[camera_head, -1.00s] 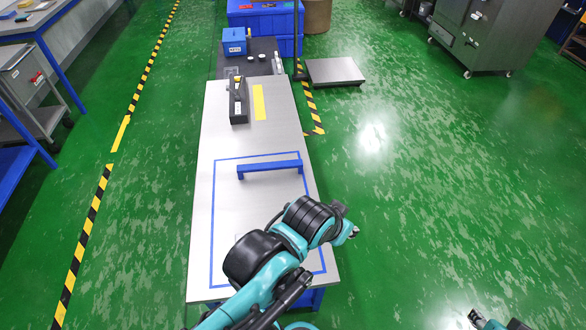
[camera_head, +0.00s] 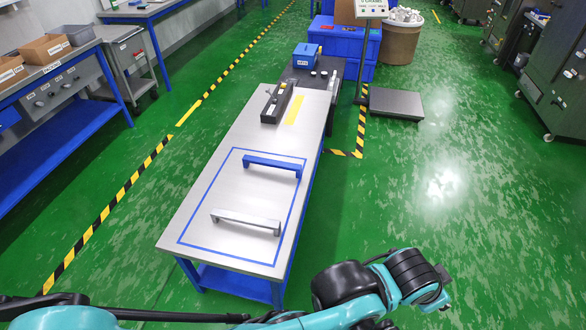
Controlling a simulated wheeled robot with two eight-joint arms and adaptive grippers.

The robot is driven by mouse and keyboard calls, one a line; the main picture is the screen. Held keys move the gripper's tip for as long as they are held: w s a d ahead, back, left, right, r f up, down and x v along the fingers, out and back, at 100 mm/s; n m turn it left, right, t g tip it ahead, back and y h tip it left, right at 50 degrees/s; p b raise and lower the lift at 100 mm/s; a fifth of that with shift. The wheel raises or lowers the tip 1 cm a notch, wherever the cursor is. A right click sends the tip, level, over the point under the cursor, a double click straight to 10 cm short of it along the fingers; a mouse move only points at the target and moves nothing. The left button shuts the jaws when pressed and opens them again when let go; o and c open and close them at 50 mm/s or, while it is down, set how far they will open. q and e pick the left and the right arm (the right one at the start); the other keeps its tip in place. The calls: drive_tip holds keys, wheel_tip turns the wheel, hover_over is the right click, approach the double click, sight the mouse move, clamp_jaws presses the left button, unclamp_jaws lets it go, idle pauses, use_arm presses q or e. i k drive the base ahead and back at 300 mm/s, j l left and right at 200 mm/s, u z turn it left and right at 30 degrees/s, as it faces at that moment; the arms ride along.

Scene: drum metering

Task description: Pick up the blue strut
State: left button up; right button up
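The blue strut (camera_head: 272,164) is a bar with a short foot at each end. It stands on the grey table top (camera_head: 225,180), near the far edge of a blue taped outline. A grey strut (camera_head: 245,219) of like shape stands nearer to me inside the same outline. Nothing touches either strut. Teal and black arm links of mine cross the bottom of the view, in front of the table and right of it. No gripper fingers can be made out, and both struts are clear of my arms.
A black tray (camera_head: 278,103) and a yellow strip (camera_head: 294,110) lie farther up the table. Behind are a blue bin (camera_head: 305,56) and blue crates (camera_head: 343,42). A floor scale (camera_head: 396,104) stands right of the table. Green floor is open on both sides.

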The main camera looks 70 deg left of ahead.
sight(247, 159)
drive_tip(key=i+l+u, duration=0.1)
drive_tip(key=i+u, duration=0.25)
drive_tip(key=i+l+u, duration=0.2)
drive_tip(key=i+u, duration=0.15)
drive_tip(key=i, duration=0.15)
drive_tip(key=i+j+u, duration=0.15)
drive_tip(key=i+u, duration=0.7)
drive_tip(key=i+l+u, duration=0.1)
drive_tip(key=i+u, duration=0.8)
drive_tip(key=i+l+u, duration=0.15)
drive_tip(key=i+u, duration=0.3)
drive_tip(key=i+l+u, duration=0.25)
drive_tip(key=u, duration=0.25)
drive_tip(key=i+l+u, duration=0.3)
drive_tip(key=l+u, duration=0.15)
